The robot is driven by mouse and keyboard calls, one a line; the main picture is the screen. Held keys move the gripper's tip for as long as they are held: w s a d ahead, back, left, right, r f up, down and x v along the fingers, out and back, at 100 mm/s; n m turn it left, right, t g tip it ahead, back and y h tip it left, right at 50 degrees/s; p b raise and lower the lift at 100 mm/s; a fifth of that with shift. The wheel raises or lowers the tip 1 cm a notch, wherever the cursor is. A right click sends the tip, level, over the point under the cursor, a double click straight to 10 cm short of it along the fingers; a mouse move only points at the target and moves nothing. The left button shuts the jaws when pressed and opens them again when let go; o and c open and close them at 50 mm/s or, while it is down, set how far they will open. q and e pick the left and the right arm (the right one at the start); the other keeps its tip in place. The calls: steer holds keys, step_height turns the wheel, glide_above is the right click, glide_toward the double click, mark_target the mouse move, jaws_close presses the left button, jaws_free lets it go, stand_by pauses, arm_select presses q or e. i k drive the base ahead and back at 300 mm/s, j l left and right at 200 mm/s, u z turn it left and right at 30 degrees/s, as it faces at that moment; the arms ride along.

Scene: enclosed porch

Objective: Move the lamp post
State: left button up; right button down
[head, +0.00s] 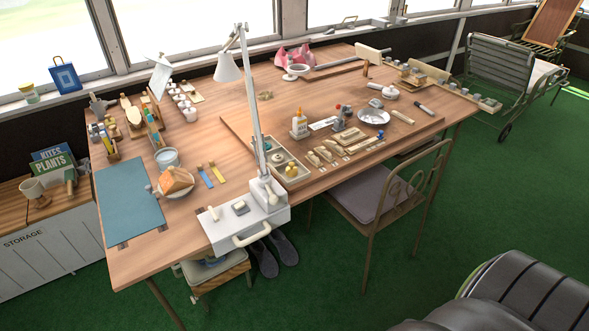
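A white lamp stands at the front edge of the wooden table (190,225). Its thin, slightly tilted lamp post (252,105) rises from a block at the right end of a white base (225,232). A cone-shaped lampshade (228,69) hangs left of the post's top. The base has a rounded handle (252,235) on its front, with a small upright knob and a square button on top. Neither of my grippers is in view, and nothing is seen touching the lamp.
A compartment tray (284,175) sits close right of the post. A bowl with a small house (175,183) and a blue mat (128,199) lie to the left. A chair (388,185) stands at the table's right front, and a stool (213,272) is below the lamp base.

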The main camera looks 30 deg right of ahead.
mark_target(265, 182)
steer(key=z, duration=0.85)
